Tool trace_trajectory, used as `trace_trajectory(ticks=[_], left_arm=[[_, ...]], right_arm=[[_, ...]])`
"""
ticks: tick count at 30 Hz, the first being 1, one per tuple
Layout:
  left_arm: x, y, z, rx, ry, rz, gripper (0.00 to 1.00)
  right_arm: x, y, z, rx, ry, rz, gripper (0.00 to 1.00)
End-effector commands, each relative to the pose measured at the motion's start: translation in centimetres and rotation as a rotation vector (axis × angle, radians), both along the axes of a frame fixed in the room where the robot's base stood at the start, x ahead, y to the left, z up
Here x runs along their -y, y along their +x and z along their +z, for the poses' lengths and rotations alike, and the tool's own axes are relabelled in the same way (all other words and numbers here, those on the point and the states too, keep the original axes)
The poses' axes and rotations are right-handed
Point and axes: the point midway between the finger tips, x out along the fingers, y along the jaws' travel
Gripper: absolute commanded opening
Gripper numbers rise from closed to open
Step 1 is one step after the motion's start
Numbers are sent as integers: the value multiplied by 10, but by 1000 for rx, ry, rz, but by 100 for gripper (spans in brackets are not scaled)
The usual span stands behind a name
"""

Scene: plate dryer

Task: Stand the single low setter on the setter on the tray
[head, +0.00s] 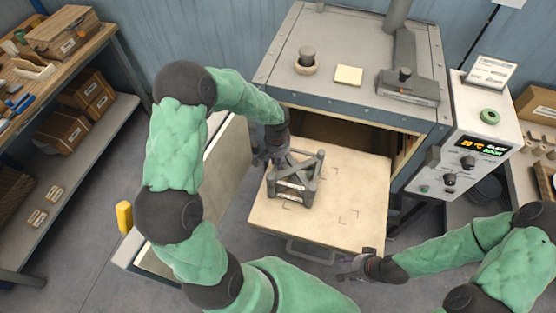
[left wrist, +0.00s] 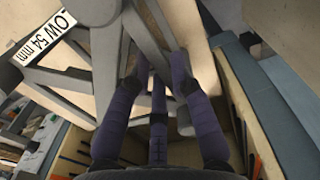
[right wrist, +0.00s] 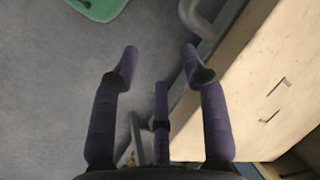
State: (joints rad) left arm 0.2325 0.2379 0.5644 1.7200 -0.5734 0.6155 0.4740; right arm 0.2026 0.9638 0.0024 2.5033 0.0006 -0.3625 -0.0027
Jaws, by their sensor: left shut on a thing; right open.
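A grey setter frame (head: 297,190) with crossed bars and corner posts shows over the left part of the pale tray (head: 352,232). In the left wrist view a setter (left wrist: 100,50) carries a label reading "LOW 54 mm". My left gripper (head: 281,160) is shut on a grey bar of it, at its far left side. The bars overlap in the head view, so I cannot tell where one setter ends and another begins, or whether they touch. My right gripper (head: 354,272) is open and empty, in front of the tray's front right corner.
The tray is pulled out of the open dryer (head: 345,90); its right part is bare, with corner marks. A handle (head: 310,252) sticks out in front. The control box (head: 470,150) stands right, and a shelf bench (head: 70,110) stands left.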

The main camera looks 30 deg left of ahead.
Motion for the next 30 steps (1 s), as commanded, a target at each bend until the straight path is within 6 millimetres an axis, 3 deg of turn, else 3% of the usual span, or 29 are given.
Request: trace_trajectory(ticks=[2, 3, 5, 20, 23, 30], left_arm=[[0, 1, 0, 2, 0, 0, 0], [0, 0, 0, 0, 0, 0, 27], [0, 0, 0, 0, 0, 0, 44], [0, 0, 8, 0, 0, 0, 45], [0, 0, 18, 1, 0, 0, 45], [-1, 1, 68, 6, 0, 1, 45]], right_arm=[[0, 0, 0, 0, 0, 0, 45], [0, 0, 0, 0, 0, 0, 45], [0, 0, 0, 0, 0, 0, 45], [0, 0, 8, 0, 0, 0, 45], [0, 0, 18, 0, 0, 0, 45], [0, 0, 18, 0, 0, 0, 45]])
